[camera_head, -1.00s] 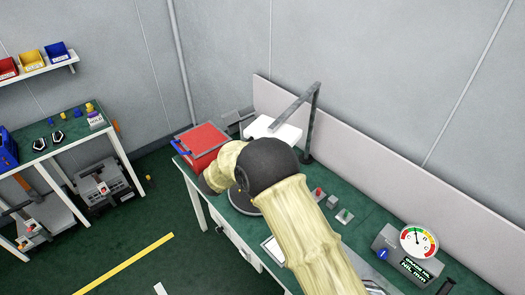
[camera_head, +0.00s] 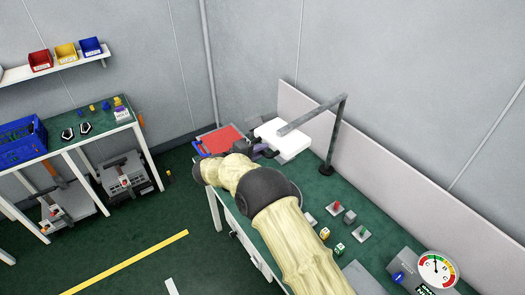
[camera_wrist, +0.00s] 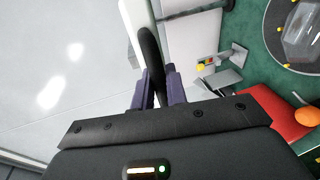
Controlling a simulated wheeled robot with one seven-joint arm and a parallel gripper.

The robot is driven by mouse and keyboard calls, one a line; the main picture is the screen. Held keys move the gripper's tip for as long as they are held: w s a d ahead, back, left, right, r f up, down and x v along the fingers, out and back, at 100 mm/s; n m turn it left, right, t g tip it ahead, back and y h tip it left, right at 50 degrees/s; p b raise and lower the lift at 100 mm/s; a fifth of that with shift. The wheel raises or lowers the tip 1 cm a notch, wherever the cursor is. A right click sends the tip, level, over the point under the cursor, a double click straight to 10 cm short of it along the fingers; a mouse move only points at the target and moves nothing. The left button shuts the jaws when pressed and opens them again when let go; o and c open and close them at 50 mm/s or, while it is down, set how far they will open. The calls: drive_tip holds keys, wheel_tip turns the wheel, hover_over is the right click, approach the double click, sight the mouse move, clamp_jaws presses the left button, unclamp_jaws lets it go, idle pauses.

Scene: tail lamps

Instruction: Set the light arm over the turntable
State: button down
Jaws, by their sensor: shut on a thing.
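The light arm (camera_head: 316,114) is a grey bar on an upright post at the bench's back edge, with a flat white lamp panel (camera_head: 288,143) at its end. My gripper (camera_head: 268,150) is at the panel's near left edge. In the wrist view my gripper (camera_wrist: 157,88) has its purple-grey fingers shut on a black loop-like handle (camera_wrist: 150,50) beside the white panel edge (camera_wrist: 136,22). The turntable (camera_wrist: 277,45) is a dark round disc on the green bench at the upper right of the wrist view, with a clear object on it. My arm hides it in the head view.
A red tray (camera_head: 219,139) lies at the bench's far left end. Small button boxes (camera_head: 349,217) and a gauge (camera_head: 437,268) stand along the right side. A pale back panel (camera_head: 390,160) runs behind the bench. Another bench with a blue crate (camera_head: 22,135) stands left.

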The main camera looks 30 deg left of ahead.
drive_tip(key=shift+f, duration=0.1)
drive_tip(key=c, duration=1.5)
unclamp_jaws()
drive_tip(key=shift+s, duration=0.1)
drive_tip(key=b+v, duration=0.6)
drive_tip(key=v, duration=1.1)
